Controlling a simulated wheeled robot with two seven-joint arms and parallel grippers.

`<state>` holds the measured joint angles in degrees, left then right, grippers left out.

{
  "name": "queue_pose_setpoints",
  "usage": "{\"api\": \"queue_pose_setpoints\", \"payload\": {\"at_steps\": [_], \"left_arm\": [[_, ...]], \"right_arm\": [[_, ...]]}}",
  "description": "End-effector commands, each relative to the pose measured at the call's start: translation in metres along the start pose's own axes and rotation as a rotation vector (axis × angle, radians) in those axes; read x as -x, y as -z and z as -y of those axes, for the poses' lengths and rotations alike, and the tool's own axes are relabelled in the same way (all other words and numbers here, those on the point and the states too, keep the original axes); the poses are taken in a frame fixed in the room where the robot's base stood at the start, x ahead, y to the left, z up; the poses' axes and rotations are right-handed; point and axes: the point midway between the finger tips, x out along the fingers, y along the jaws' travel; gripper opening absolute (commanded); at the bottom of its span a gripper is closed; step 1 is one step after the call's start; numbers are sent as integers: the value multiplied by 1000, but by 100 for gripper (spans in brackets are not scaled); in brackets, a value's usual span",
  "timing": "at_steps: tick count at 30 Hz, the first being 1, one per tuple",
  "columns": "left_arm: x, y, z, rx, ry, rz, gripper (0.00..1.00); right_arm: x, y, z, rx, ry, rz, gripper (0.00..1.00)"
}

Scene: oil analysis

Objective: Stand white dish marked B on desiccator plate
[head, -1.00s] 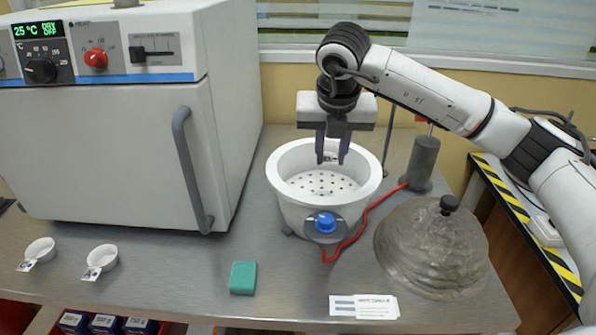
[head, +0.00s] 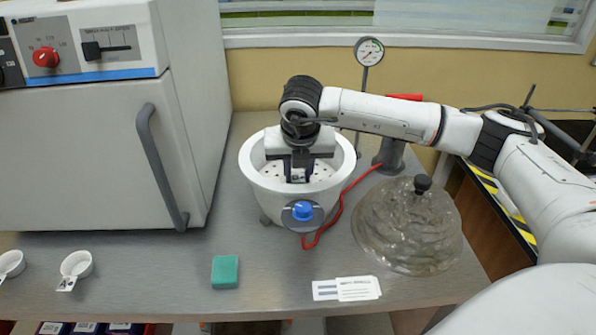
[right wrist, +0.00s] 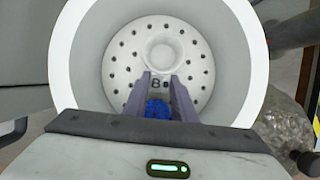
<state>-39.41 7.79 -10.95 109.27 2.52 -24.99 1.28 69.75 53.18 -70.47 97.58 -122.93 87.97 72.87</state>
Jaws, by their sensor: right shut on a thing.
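The white dish marked B (right wrist: 165,50) is round and shallow, with a tab lettered B. It is level over the middle of the perforated desiccator plate (right wrist: 118,72); I cannot tell whether it touches. My right gripper (right wrist: 158,88) is shut on its tab. In the head view the right gripper (head: 298,176) reaches down inside the white desiccator bowl (head: 268,203), and only the tab shows between the fingers. The plate's holes show beside the gripper in the head view (head: 270,170). My left gripper is out of view.
Two similar white dishes (head: 76,264) (head: 10,263) sit at the bench's front left. The clear desiccator lid (head: 408,235) rests right of the bowl. A red hose (head: 338,213), a gauge (head: 369,52), a green block (head: 225,271) and cards (head: 347,289) are nearby. The oven (head: 90,150) stands left.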

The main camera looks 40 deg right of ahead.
Motion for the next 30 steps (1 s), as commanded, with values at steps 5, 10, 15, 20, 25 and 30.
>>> {"api": "queue_pose_setpoints", "payload": {"at_steps": [5,10,15,20,25,30], "left_arm": [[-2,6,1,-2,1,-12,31],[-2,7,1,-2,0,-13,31],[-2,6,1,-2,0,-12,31],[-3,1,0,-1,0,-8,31],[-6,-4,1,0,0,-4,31],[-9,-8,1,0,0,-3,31]], "right_arm": [[0,0,0,0,1,0,41],[0,0,0,0,1,0,43],[2,0,0,0,0,0,43],[20,-1,0,1,-2,2,43],[55,0,-1,1,-3,4,43],[90,-1,-1,2,-4,4,43]]}}
